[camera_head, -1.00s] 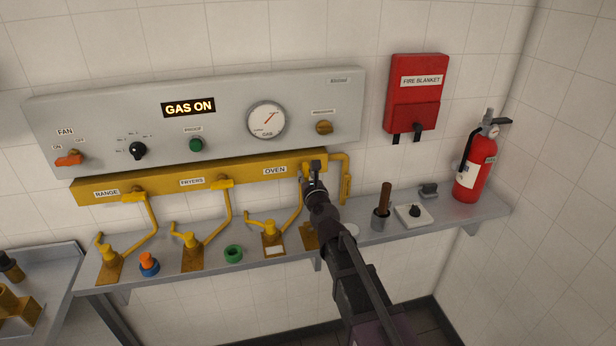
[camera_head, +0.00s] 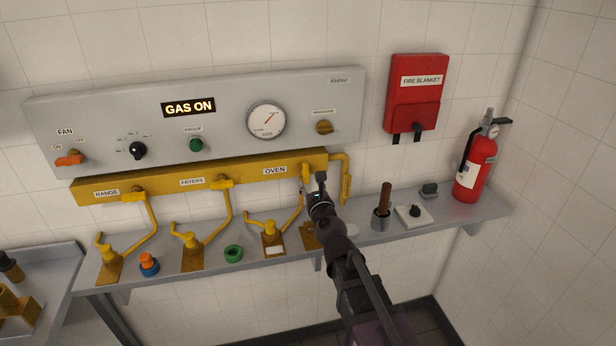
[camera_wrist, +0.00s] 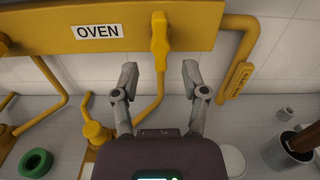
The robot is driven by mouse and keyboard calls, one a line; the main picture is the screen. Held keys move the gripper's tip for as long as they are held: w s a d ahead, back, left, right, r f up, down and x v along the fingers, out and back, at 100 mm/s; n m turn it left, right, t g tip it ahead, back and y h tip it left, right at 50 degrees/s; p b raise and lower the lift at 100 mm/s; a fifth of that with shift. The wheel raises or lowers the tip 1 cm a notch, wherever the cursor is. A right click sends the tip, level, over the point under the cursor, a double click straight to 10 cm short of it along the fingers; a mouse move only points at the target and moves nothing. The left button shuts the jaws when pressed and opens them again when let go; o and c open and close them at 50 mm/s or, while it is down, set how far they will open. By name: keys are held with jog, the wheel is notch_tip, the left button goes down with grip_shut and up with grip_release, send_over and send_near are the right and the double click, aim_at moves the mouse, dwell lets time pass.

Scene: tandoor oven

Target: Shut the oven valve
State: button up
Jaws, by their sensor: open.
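The oven valve handle (camera_wrist: 159,38) is a yellow lever on the yellow gas manifold (camera_wrist: 195,22), just right of the OVEN label (camera_wrist: 97,31). It points straight down, in line with the pipe below it. In the head view the oven valve handle (camera_head: 306,172) shows just above my gripper (camera_head: 313,187), which partly covers the area below it. In the wrist view my gripper (camera_wrist: 159,76) is open and empty. Its fingers stand left and right of the handle's lower end, with gaps on both sides. Contact with the handle is not visible.
The range handle (camera_head: 134,196) and fryers handle (camera_head: 220,183) lie sideways on the manifold. The panel display (camera_head: 189,107) reads GAS ON. A pipe (camera_wrist: 238,60) bends down at the right. The shelf (camera_head: 460,212) below holds fittings, a cup with a brown-handled tool (camera_head: 381,217) and a fire extinguisher (camera_head: 475,165).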

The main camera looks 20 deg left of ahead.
jog(key=shift+v, duration=1.1)
jog(key=s+d+f+n+g+h, duration=0.1)
jog(key=d+f+n+g+h, duration=0.1)
jog(key=d+f+n+g, duration=0.55)
jog(key=s+d+f+n+g+h, duration=0.1)
jog(key=d+f+n, duration=0.4)
jog(key=d+n, duration=0.7)
jog(key=s+d+f+n+g+h, duration=0.3)
jog(key=s+d+n, duration=0.1)
jog(key=d, duration=0.7)
jog(key=s+d+f+n+g+h, duration=0.3)
jog(key=s+d+n+h, duration=0.1)
jog(key=d, duration=0.7)
jog(key=shift+s+n, duration=0.65)
jog(key=shift+s, duration=0.55)
jog(key=shift+f+g, duration=0.1)
jog(key=shift+g, duration=0.15)
